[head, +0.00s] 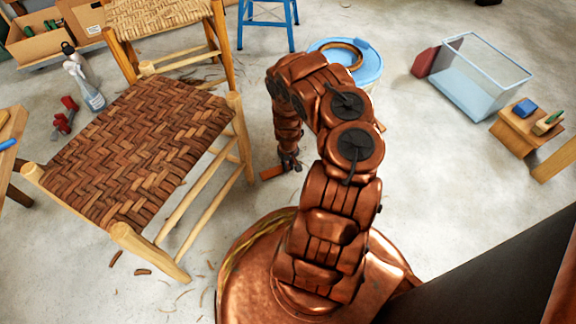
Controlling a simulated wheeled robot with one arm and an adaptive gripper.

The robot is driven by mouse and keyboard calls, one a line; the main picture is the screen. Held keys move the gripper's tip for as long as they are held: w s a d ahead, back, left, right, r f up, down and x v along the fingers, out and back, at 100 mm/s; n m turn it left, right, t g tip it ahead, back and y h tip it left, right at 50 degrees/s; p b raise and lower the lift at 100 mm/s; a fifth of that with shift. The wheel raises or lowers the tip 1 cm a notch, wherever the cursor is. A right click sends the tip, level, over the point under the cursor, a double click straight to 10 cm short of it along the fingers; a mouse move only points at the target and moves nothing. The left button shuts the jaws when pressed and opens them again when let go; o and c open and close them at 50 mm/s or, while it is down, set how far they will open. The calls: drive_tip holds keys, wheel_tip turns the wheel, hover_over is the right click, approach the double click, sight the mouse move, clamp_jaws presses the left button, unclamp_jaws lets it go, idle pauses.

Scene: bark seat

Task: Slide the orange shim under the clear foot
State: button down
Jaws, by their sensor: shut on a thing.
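The orange shim (271,173) is a small flat piece low over the floor, just right of the woven-seat chair. My gripper (287,165) points down and is shut on the shim's right end; the shim sticks out to the left. The chair (140,145) has pale wooden posts and a brown bark seat. Its nearest post (242,140) to the shim ends in a foot (250,181), a short gap left of the shim. Another leg (150,252) reaches the floor at the front. I cannot tell which foot is clear of the floor. The far left feet are hidden.
A second woven chair (165,20) stands behind. A blue-lidded bucket (368,62) is behind my arm. A clear bin (475,80) and a small wooden stool (530,133) stand at right. Bark scraps (143,271) lie on the floor. Bare floor lies between chair and gripper.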

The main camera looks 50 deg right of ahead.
drive_tip(key=c, duration=1.1)
unclamp_jaws()
drive_tip(key=shift+r, duration=0.1)
wheel_tip(320, 180, up, 12)
